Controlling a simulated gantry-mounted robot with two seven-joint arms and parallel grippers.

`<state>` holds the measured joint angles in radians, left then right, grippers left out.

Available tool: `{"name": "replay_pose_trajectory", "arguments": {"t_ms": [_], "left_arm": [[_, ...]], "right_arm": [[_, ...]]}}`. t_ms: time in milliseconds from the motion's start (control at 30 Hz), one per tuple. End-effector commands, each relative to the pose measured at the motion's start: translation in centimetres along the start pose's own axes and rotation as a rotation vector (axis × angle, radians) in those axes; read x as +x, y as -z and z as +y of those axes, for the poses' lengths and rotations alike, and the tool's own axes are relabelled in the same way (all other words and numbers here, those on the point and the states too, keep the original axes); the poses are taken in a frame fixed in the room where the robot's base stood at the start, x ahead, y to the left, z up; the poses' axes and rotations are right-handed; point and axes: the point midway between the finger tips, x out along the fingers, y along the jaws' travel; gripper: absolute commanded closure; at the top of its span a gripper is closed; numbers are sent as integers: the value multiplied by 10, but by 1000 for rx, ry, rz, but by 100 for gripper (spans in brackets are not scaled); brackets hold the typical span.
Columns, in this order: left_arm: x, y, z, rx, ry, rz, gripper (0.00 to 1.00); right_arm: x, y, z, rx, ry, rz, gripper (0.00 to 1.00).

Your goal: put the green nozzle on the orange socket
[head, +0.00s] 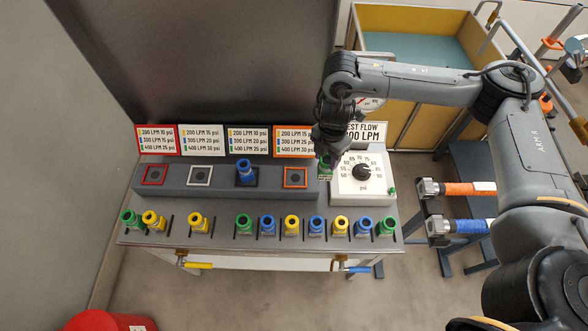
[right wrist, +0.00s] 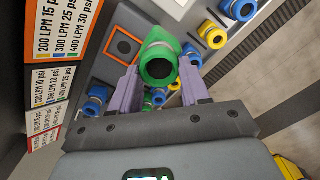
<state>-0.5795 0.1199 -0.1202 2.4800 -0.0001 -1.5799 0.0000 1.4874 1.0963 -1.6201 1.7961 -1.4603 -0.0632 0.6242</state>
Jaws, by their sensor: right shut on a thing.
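My right gripper (head: 326,152) is shut on a green nozzle (head: 325,166), just right of the orange socket and above the panel. In the right wrist view the green nozzle (right wrist: 158,62) sits between the two purple fingers of my right gripper (right wrist: 158,88), its round open end facing the camera. The orange socket (head: 294,178) is a dark square with an orange frame at the right end of the raised grey block. It is empty and also shows in the right wrist view (right wrist: 124,47), left of the nozzle and apart from it. My left gripper is not in view.
A blue nozzle (head: 245,173) stands on the black socket. The red socket (head: 155,175) and white socket (head: 200,176) are empty. Several green, yellow and blue nozzles line the front shelf. A gauge box with a dial (head: 362,173) stands close right of my gripper; sign cards (head: 294,142) stand behind.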

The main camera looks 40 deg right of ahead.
Motion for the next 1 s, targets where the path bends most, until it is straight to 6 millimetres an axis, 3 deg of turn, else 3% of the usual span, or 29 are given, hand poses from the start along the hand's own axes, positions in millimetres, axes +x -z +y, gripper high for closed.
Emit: {"name": "replay_pose_trajectory", "arguments": {"t_ms": [233,500,733,1000], "left_arm": [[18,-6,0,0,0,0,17],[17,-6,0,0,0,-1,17],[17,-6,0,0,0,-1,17],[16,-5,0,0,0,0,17]], "right_arm": [[34,18,49,0,1,3,93],[54,29,87,1,0,1,93],[62,31,94,1,1,1,93],[93,31,94,1,1,1,93]]}}
